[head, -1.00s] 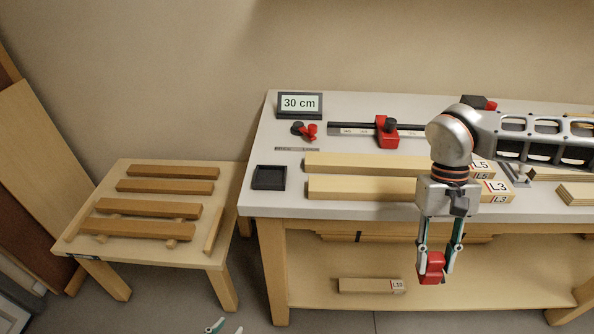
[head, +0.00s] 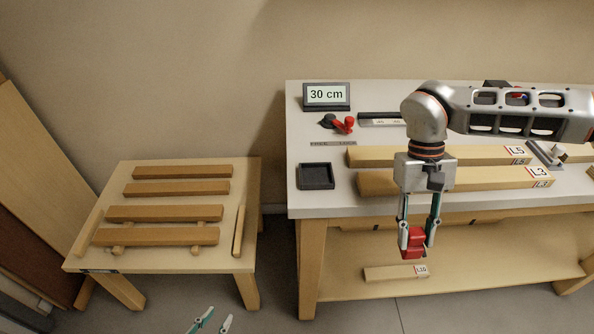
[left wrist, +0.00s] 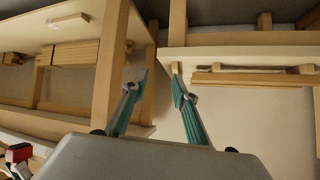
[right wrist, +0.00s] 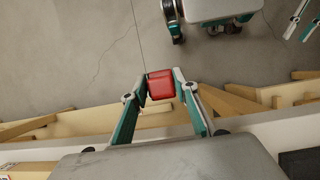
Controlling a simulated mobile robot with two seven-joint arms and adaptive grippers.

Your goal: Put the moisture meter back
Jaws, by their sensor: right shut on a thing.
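The red moisture meter (head: 412,245) is held between the fingers of my right gripper (head: 414,242), in front of the bench edge and above the lower shelf. The right wrist view shows it as a red block (right wrist: 160,86) between both fingertips. My left gripper (head: 212,318) is open and empty at the bottom of the head view, in front of the small table. Its spread fingers (left wrist: 160,74) also show in the left wrist view. A shallow black tray (head: 316,177) lies empty on the bench top's left end. Any label on the meter is not readable.
A block marked L10 (head: 390,272) lies on the lower shelf. A small table (head: 80,262) with several wooden bars stands left.

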